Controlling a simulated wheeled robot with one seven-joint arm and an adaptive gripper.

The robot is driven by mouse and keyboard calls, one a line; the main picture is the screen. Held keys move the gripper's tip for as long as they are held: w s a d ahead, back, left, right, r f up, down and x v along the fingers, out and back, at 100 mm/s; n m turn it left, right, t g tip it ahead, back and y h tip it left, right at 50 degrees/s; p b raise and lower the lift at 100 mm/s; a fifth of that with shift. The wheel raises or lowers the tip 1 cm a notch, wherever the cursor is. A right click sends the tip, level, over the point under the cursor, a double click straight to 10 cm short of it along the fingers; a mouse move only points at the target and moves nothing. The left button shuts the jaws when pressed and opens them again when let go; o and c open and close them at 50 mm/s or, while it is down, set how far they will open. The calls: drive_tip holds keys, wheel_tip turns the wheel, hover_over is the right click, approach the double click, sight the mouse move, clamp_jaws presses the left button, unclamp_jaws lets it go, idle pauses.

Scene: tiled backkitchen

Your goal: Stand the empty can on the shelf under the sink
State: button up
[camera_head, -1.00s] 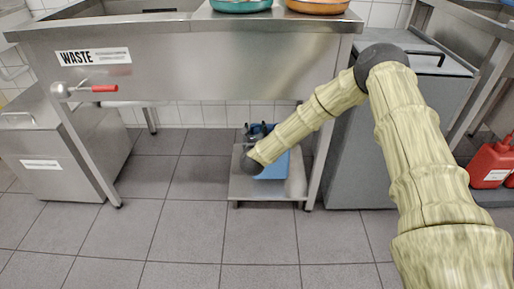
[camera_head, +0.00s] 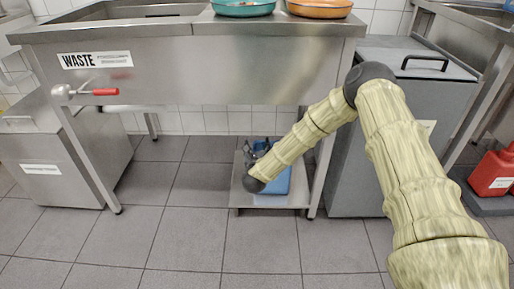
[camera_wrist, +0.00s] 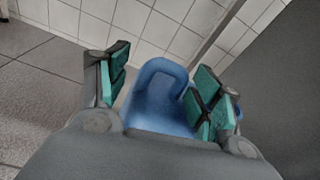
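The can (camera_head: 277,183) is blue and looks upright over the low metal shelf (camera_head: 244,201) under the sink (camera_head: 200,68). Its base appears to be on the shelf, though my arm covers part of it. In the wrist view the blue can (camera_wrist: 158,108) shows a looped handle at its top. My gripper (camera_head: 262,150) is at the can's upper left in the head view. In the wrist view my gripper (camera_wrist: 160,70) has its teal-padded fingers spread on either side of the handle. A gap shows on the left; the right pad overlaps the handle's edge, so contact there is unclear.
A sink leg (camera_head: 321,165) stands just right of the shelf, with a grey cabinet (camera_head: 358,170) beyond it. A steel bin (camera_head: 60,165) is at left. A teal pan (camera_head: 243,8) and an orange pan (camera_head: 319,9) sit on top. The floor left of the shelf is clear.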

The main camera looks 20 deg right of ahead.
idle(0.3)
drive_tip(key=p+v, duration=0.3)
drive_tip(key=v, duration=0.9)
drive_tip(key=s+a+f+n+g+y, duration=0.35)
drive_tip(key=s+f+n, duration=0.45)
drive_tip(key=s+n, duration=0.35)
drive_tip(key=s+a+f+n+g+y, duration=0.2)
drive_tip(key=s+f+n+g+y, duration=0.15)
drive_tip(key=s+f+n, duration=0.6)
drive_tip(key=s+d+n+g, duration=0.2)
drive_tip(key=s+n, duration=0.3)
drive_tip(key=s, duration=0.4)
drive_tip(key=s+d+n+g+h, duration=0.1)
drive_tip(key=s+d+n+g, duration=0.2)
drive_tip(key=s, duration=0.7)
drive_tip(key=s+d+n+g+h, duration=0.1)
drive_tip(key=s+d+n+g, duration=0.2)
drive_tip(key=s+n, duration=0.5)
drive_tip(key=shift+s+d+g, duration=0.25)
drive_tip(key=shift+s+g, duration=0.05)
drive_tip(key=shift+s, duration=0.5)
wheel_tip(320, 180, up, 34)
drive_tip(key=p, duration=3.4)
